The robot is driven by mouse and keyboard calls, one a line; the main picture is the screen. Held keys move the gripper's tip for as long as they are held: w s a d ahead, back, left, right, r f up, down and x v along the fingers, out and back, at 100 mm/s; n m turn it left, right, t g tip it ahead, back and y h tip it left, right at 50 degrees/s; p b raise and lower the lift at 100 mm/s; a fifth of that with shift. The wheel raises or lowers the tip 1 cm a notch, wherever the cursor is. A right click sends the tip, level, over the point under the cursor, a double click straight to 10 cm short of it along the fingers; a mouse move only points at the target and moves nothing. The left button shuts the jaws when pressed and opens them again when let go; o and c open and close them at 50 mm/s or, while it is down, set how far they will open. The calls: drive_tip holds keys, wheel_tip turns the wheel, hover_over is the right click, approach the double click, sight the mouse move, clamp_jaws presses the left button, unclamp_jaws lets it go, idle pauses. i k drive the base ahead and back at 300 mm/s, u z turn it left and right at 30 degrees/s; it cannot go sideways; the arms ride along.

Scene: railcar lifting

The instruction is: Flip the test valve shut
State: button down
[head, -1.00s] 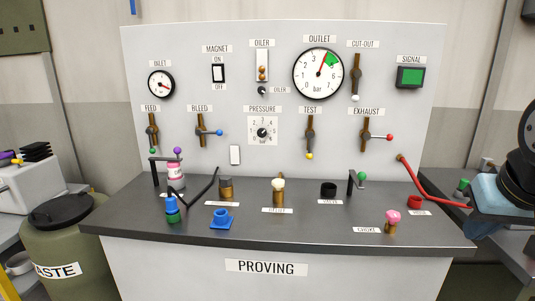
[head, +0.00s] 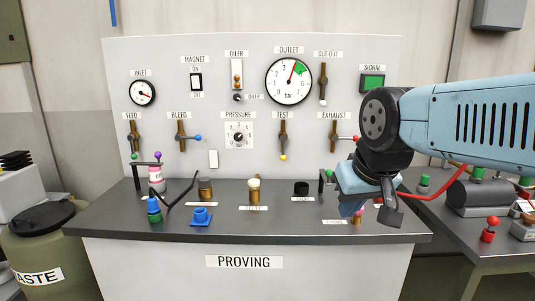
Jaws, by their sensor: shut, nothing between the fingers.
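The test valve (head: 283,135) is on the upright panel under the TEST label. Its brown lever stands vertical, with the yellow knob (head: 283,157) at the bottom. My gripper (head: 390,215) is at the right, in front of the panel and above the right end of the bench. It is some way right of the valve and nearer to me, with its dark fingers pointing down. The fingers look shut and I see nothing held. My gripper and arm hide part of the bench's right end and the panel's right edge.
The exhaust valve (head: 337,137), with its red knob out to the right, sits between the test valve and my arm. The bench top (head: 240,232) carries several fittings. The outlet gauge (head: 289,81) is above the test valve. A side table stands at right.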

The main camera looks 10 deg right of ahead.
sight(283, 138)
drive_tip(key=i, duration=1)
